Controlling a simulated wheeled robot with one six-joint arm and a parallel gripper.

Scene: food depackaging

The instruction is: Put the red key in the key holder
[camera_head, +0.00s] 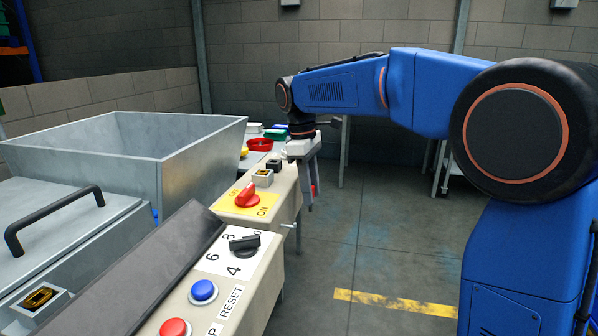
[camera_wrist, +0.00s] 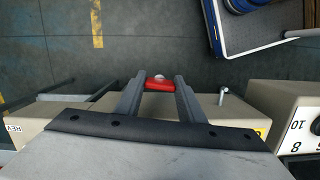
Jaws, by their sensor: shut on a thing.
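My gripper (camera_head: 308,200) hangs at the far end of the beige control console, beside its right side and pointing down. In the wrist view its two fingers (camera_wrist: 160,90) are closed on the red key (camera_wrist: 159,85), near their tips. A bit of red also shows beside the fingers in the head view (camera_head: 315,190). A small grey block with a dark slot (camera_head: 263,178) stands on the console's far part. I cannot tell which is the key holder.
The console carries a red switch on a yellow plate (camera_head: 247,195), a black knob (camera_head: 244,243), and blue (camera_head: 203,291) and red (camera_head: 173,328) buttons. A metal hopper (camera_head: 180,170) stands left. A red bowl (camera_head: 260,144) is behind. Floor right of the console is clear.

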